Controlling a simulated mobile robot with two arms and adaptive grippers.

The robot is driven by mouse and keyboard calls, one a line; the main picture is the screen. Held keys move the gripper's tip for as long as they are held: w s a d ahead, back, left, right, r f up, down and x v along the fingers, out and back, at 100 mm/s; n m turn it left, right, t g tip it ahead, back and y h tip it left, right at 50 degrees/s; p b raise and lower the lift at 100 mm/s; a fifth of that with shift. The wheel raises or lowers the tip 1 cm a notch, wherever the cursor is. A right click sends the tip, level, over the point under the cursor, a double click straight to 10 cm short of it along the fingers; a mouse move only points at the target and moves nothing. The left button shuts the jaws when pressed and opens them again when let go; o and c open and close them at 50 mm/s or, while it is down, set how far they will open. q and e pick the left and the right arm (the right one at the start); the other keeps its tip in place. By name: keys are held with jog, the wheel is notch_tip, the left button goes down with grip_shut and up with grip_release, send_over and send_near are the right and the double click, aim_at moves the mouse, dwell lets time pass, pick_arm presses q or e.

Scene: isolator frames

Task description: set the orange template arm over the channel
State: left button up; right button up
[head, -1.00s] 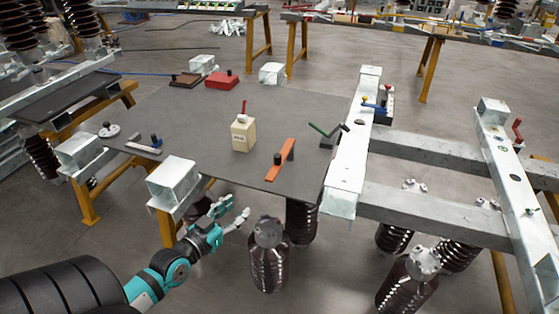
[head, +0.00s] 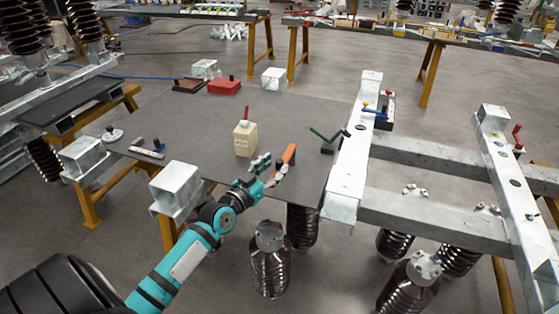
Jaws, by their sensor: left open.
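The orange template arm (head: 289,153) lies on the dark grey table top, left of the pale metal channel (head: 345,172) and apart from it. Its upper end shows. Its lower part and dark knob are mostly covered by my left gripper (head: 272,165). My left gripper is open, with its fingers at the knob end of the orange arm. I cannot tell whether they touch it. My right gripper is out of view. A second channel (head: 515,180) with holes stands farther right.
A cream bottle (head: 245,140) with a red top stands left of the orange arm. A dark piece with a green handle (head: 319,131) lies beside the channel. A red block (head: 224,87) is farther back. Metal box sections (head: 176,183) edge the table (head: 190,125).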

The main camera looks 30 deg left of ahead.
aim_at(278, 165)
pick_arm(q)
jog(key=shift+w, duration=1.6)
grip_shut()
jog(key=shift+w+d+f, duration=0.1)
jog(key=shift+w+f, duration=0.05)
jog(key=shift+f, duration=0.1)
